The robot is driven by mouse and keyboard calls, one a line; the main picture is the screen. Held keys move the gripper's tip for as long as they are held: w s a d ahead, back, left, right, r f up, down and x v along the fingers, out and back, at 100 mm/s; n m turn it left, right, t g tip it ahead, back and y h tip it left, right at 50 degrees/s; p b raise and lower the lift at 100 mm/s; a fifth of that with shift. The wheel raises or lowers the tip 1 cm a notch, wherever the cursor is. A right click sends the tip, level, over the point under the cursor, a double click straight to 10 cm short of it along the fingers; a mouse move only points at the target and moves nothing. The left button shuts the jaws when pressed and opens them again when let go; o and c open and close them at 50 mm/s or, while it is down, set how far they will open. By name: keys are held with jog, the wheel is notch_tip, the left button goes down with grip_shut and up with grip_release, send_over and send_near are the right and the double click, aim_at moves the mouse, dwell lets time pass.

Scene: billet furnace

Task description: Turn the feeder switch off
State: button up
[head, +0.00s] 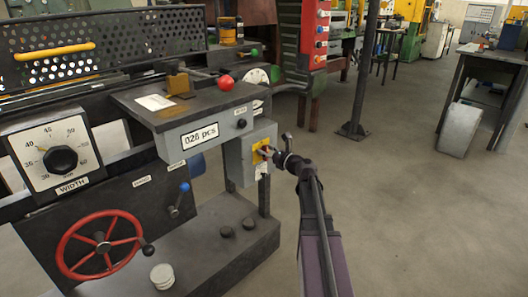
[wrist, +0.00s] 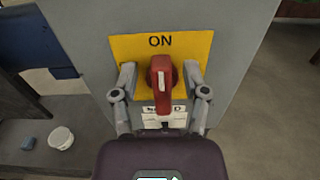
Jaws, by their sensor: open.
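The feeder switch is a red rotary handle (wrist: 161,82) on a yellow plate (wrist: 121,47) marked ON at the top. Its handle stands upright, toward ON. A white label below the handle is partly covered. The switch sits on the grey box (wrist: 90,20) on the machine's right side; the box also shows in the head view (head: 232,160). My gripper (wrist: 163,80) is open, with one finger on each side of the red handle. Whether the fingers touch the handle I cannot tell.
The machine carries a WIDTH dial (head: 62,160), a red handwheel (head: 98,243), a blue-knobbed lever (head: 182,196) and a red ball lever (head: 226,83). A counter box reading 026 pcs (head: 200,136) stands just above left. Open floor (head: 430,220) lies to the right.

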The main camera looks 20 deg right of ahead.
grip_shut()
jog(key=shift+a, duration=0.15)
dwell(0.4)
jog(key=shift+n, duration=0.5)
jog(key=n, duration=0.5)
jog(key=a+f+n+b, duration=0.1)
jog(key=n, duration=1.1)
jog(key=shift+s+a+f+b, duration=0.3)
jog(key=shift+s+f, duration=0.05)
jog(key=shift+s, duration=0.05)
